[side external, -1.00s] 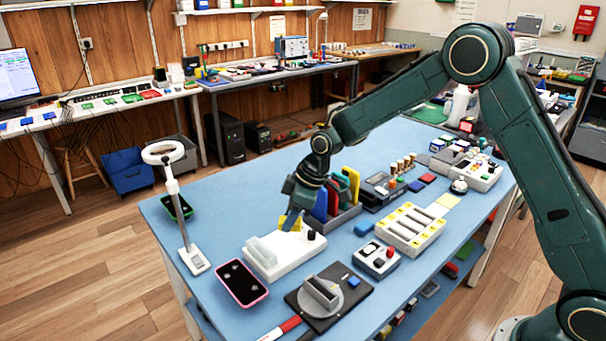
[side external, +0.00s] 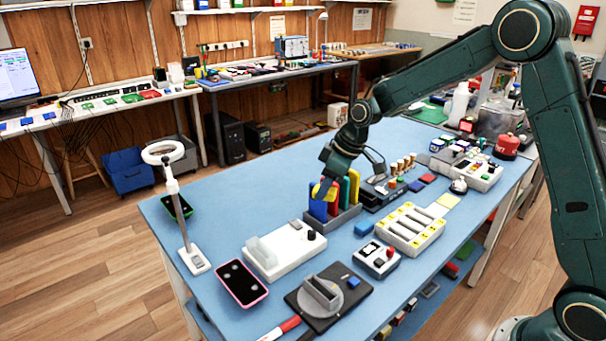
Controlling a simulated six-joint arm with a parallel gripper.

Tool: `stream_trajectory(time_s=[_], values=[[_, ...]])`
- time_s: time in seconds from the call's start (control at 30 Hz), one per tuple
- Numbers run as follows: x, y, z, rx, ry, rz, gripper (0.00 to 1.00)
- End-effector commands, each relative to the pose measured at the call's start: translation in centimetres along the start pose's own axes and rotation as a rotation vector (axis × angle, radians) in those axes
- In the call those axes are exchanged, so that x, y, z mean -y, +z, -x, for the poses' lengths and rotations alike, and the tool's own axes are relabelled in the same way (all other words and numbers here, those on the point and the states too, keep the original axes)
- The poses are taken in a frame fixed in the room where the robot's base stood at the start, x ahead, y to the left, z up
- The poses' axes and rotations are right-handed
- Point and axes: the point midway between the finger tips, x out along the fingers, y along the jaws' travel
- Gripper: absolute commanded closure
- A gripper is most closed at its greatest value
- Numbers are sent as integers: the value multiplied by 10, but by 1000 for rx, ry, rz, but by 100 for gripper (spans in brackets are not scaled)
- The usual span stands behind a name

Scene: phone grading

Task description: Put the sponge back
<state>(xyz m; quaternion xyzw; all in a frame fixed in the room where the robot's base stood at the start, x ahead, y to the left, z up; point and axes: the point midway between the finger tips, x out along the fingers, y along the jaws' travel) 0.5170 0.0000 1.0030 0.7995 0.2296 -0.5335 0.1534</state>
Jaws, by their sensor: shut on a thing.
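My gripper (side external: 325,184) is at the grey rack (side external: 346,218), over its left end. It is shut on a small yellow piece, which looks like the sponge (side external: 327,189); the fingers and the rack's contents partly hide it. The rack holds upright coloured pieces: a blue one (side external: 317,209) at the front left, a yellow one (side external: 353,186) at the right, and red and green ones between. I cannot tell whether the held sponge touches the rack.
A white device (side external: 285,254) with a black knob stands front left of the rack. A pink-edged phone (side external: 242,283), a black fixture (side external: 328,300), a small button box (side external: 378,260) and a white slotted tray (side external: 411,230) lie nearby. A ring lamp (side external: 178,200) stands at the left.

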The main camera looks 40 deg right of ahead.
Motion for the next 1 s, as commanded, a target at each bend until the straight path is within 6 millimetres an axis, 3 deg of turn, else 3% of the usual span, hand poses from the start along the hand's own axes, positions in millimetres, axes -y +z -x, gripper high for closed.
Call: stream_trajectory(time_s=[0.2, 0.47, 0.73, 1.0], values=[[-30, 26, 41, -2, 48, -113, 94], [-38, 37, 54, 0, 63, -153, 94], [-38, 42, 41, 2, 61, -153, 94], [-37, 60, -1, 4, 59, -153, 94]])
